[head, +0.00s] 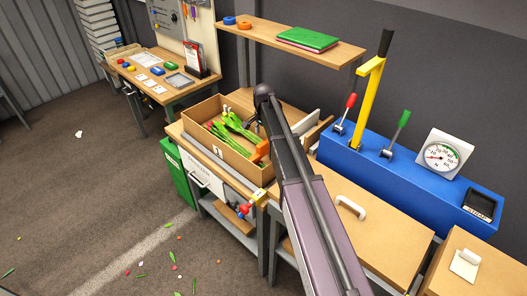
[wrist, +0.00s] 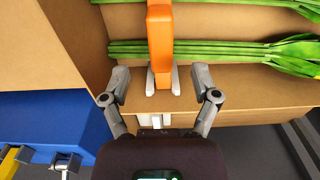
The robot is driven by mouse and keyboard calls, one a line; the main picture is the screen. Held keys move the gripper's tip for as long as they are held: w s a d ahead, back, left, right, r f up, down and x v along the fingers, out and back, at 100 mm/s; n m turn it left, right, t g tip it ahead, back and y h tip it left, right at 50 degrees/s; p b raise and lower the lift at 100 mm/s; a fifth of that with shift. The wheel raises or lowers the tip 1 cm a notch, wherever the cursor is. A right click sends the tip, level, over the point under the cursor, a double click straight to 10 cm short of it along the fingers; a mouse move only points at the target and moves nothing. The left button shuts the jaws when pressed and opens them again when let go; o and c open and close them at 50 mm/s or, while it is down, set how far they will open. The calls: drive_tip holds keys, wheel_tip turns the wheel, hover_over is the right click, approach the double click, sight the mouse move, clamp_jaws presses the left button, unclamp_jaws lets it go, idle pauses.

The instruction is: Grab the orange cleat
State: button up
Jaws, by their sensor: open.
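The orange cleat (wrist: 160,45) is upright in the middle of the wrist view, with small grey pieces on both sides of its lower end. I cannot tell whether these belong to it. In the head view, an orange piece (head: 259,152) shows at the right side of the cardboard box (head: 222,152), beside my arm. My gripper (wrist: 160,77) is open, with its fingers apart on the left and right of the cleat's lower end. I cannot tell whether they touch it. In the head view, my arm hides the gripper.
Green tulip bunches (head: 235,127) lie in the box; their stems (wrist: 205,47) run right of the cleat in the wrist view. A blue console (head: 390,170) with levers stands on the right. A shelf (head: 290,38) overhangs behind. A green bin (head: 178,170) stands left of the bench.

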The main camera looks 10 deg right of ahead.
sight(263, 142)
drive_tip(key=shift+w+f+b, duration=0.1)
drive_tip(key=shift+f+b, duration=2.5)
drive_tip(key=shift+f, duration=0.05)
drive_tip(key=shift+c, duration=0.2)
clamp_jaws()
